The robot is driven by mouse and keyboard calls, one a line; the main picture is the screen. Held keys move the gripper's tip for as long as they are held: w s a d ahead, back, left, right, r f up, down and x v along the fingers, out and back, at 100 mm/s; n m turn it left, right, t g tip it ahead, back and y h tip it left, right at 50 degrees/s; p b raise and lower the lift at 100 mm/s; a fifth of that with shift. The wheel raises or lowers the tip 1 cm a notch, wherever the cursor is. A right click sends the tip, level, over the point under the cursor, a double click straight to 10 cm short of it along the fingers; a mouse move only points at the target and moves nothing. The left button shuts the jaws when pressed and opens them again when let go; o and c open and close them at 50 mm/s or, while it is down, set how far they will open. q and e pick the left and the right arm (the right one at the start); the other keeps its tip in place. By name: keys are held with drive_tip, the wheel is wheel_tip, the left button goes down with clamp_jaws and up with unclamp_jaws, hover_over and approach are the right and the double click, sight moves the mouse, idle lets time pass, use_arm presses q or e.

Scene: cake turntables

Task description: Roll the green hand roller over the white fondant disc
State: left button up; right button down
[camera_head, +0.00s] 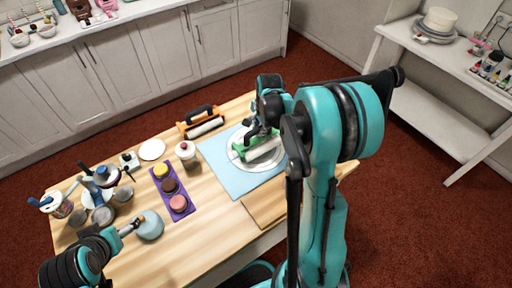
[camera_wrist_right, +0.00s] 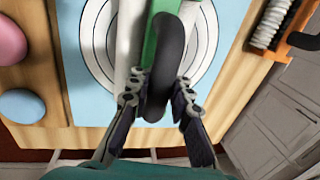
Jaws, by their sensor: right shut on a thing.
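The green hand roller (camera_head: 262,150), with a white cylinder, is over the white fondant disc (camera_head: 236,153) on the light blue mat (camera_head: 215,152). My right gripper (camera_head: 262,132) is shut on its black handle, which shows between the fingers in the right wrist view (camera_wrist_right: 165,75). In that view the white cylinder (camera_wrist_right: 128,35) lies across the ringed white disc (camera_wrist_right: 96,40). The roller and arm cover part of the disc. I cannot tell whether the cylinder touches it. My left gripper (camera_head: 128,229) is at the lower left, beside a blue-grey round object (camera_head: 150,226); its opening is unclear.
An orange roller (camera_head: 203,126) lies behind the mat. Bowls and tools crowd the table's left end. A wooden board (camera_head: 265,208) lies in front of the mat.

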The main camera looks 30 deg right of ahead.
drive_tip(key=shift+w+f, duration=0.1)
drive_tip(key=shift+w, duration=0.5)
drive_tip(key=shift+w+a+f, duration=0.1)
drive_tip(key=shift+w, duration=0.5)
drive_tip(key=shift+s+f, duration=0.1)
drive_tip(key=shift+s, duration=0.55)
